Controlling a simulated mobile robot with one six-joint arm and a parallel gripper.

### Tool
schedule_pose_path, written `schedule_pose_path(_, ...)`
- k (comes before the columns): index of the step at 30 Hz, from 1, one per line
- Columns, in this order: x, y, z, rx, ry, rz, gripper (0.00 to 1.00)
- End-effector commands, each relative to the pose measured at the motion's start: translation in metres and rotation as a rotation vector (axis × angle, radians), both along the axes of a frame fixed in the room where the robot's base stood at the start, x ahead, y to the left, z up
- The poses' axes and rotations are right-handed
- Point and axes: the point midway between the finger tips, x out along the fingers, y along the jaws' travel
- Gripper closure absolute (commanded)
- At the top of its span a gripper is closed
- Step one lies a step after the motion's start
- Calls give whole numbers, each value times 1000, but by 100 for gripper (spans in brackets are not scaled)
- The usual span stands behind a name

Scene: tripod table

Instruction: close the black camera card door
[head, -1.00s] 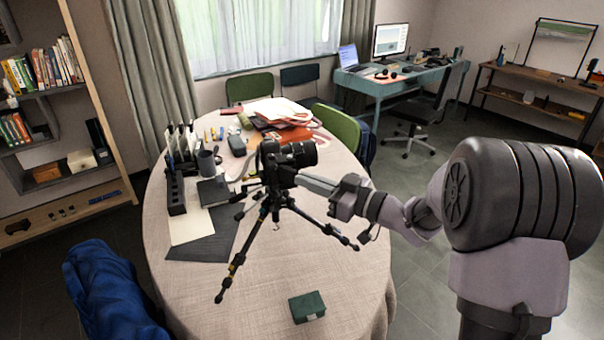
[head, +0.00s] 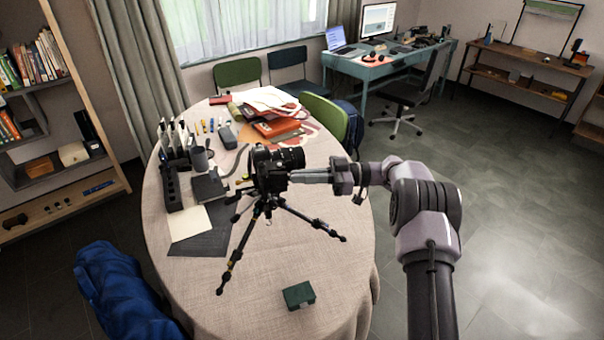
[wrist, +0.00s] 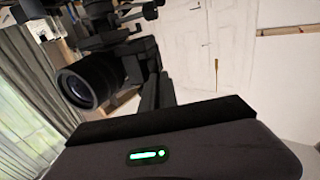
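The black camera (head: 268,178) stands on a small black tripod (head: 258,215) on the round table, its lens (head: 291,158) pointing right and away. Its lens also shows large in the wrist view (wrist: 78,88). My gripper (head: 296,177) reaches in from the right, with its fingertips at the camera body just below the lens. Whether they touch it I cannot tell. The card door cannot be made out in either view. The wrist view shows my dark gripper housing at the bottom, and the fingertips are hidden, so their opening does not show.
A dark notebook (head: 210,186), a mug (head: 200,158) and a black rack (head: 172,185) stand left of the tripod. Papers and books (head: 272,108) lie behind. A green chair (head: 325,118) is behind right.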

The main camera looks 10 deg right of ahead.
Motion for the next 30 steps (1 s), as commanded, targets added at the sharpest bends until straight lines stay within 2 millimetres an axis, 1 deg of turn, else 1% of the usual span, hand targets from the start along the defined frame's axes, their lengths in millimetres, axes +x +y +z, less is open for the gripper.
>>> schedule_pose_path(13,1,1,1,1,-2,9,100)
schedule_pose_path(14,1,1,1,1,-2,9,95)
schedule_pose_path(15,1,1,1,1,-2,9,87)
schedule_pose_path(17,1,1,1,1,-2,9,75)
schedule_pose_path(26,1,1,1,1,-1,8,75)
schedule_pose_path(30,1,6,1,1,-1,8,75)
